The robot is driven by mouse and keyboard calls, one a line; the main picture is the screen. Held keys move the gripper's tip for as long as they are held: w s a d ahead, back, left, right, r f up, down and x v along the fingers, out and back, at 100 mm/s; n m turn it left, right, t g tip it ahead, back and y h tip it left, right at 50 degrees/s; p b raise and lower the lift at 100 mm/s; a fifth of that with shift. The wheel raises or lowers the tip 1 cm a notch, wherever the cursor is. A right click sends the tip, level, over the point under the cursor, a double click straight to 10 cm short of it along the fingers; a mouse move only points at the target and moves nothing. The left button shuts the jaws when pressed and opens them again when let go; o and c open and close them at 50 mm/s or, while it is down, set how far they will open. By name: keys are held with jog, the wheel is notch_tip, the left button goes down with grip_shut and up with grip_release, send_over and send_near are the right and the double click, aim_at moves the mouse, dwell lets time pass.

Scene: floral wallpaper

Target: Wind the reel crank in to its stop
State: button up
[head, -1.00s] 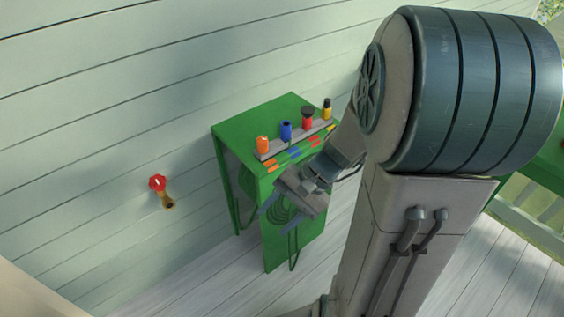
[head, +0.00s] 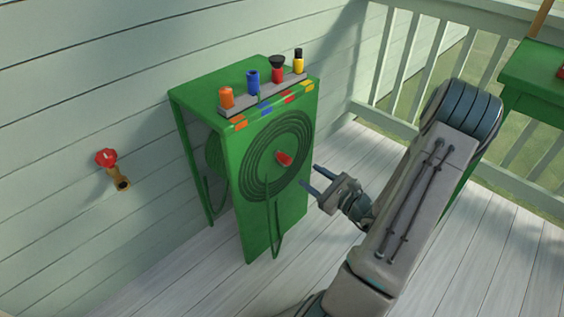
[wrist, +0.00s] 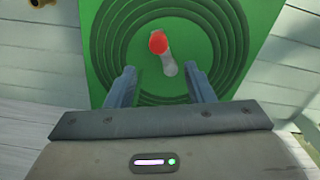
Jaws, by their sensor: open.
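The reel (head: 254,181) is a coil of dark green hose rings on the front of a green cabinet (head: 243,231). Its crank has a red knob (head: 284,158) near the middle of the coil. In the wrist view the red knob (wrist: 158,43) sits at the end of a short grey crank arm (wrist: 167,65), above and between my fingers. My gripper (head: 311,179) is open and empty, a short way in front of the reel's right side. The gripper also shows in the wrist view (wrist: 161,78), its two fingers apart and pointing at the coil.
Orange (head: 227,97), blue (head: 252,82), black-and-red (head: 277,73) and yellow (head: 298,61) nozzles stand on the cabinet top. A red-handled tap (head: 107,158) is on the wall at left. A green table (head: 541,77) and white railing stand at right. Deck is clear in front.

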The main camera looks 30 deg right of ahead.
aim_at(282, 157)
jog(key=b+x, duration=0.3)
jog(key=x, duration=0.9)
jog(key=shift+w+a, duration=0.2)
jog(key=shift+w, duration=0.15)
grip_shut()
